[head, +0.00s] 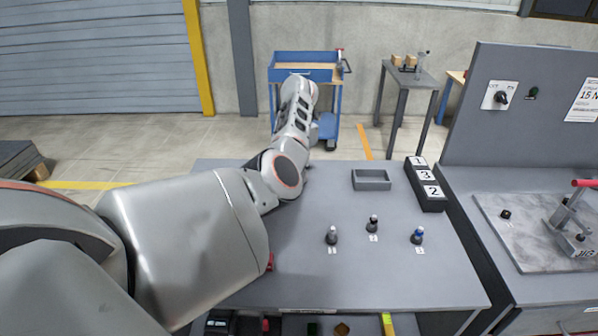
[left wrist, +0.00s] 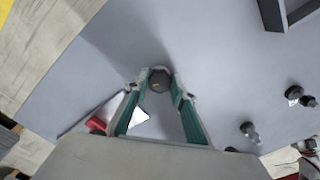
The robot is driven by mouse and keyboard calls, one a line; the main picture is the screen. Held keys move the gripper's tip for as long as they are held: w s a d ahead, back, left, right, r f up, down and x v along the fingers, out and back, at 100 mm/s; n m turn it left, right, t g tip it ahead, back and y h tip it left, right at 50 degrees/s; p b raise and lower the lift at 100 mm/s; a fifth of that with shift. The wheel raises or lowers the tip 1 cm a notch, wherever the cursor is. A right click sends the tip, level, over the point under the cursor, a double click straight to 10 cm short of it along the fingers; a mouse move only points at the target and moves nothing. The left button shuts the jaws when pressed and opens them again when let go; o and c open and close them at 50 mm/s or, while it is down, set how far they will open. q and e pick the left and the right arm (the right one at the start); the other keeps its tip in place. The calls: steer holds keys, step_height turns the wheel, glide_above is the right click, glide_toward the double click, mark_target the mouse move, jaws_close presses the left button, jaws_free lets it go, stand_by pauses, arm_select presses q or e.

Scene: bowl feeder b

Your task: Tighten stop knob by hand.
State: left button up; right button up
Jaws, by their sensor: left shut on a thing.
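In the left wrist view, my left gripper (left wrist: 159,85) is shut on a dark round knob (left wrist: 159,79), with its two teal-padded fingers on either side of it. I see the knob's top end-on; the part below it is hidden, so I cannot tell how it is seated. A red part (left wrist: 96,124) and a pale, shiny plate-like surface lie just left of the fingers. In the head view, my left arm's large link hides the gripper and the knob; a bit of red (head: 270,262) shows at its edge. My right gripper is in neither view.
Three small dark knob-like pieces (head: 373,223) stand by white labels on the grey table (head: 350,280), right of my arm. Behind them are an empty grey tray (head: 371,180) and a numbered black rack (head: 411,182). A bench with a red-handled clamp (head: 572,215) stands right.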

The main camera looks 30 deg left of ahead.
arm_select(q)
steer(key=o, duration=1.1)
step_height(320, 180, up, 12)
